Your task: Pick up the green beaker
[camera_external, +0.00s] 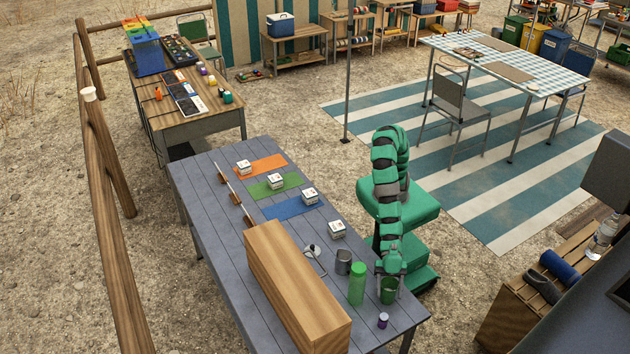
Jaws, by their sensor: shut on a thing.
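The green beaker (388,291) is near the right front end of the grey plank table (232,206). My gripper (391,277) reaches down over it from above and is shut on it. The beaker looks upright. Its base is at or just above the tabletop; I cannot tell which. My fingers cover part of its upper edge.
A green bottle (357,284) stands close left of the beaker, with a dark grey cup (343,262) behind it. A small purple jar (383,320) is in front. White boxes (337,230) stand farther back.

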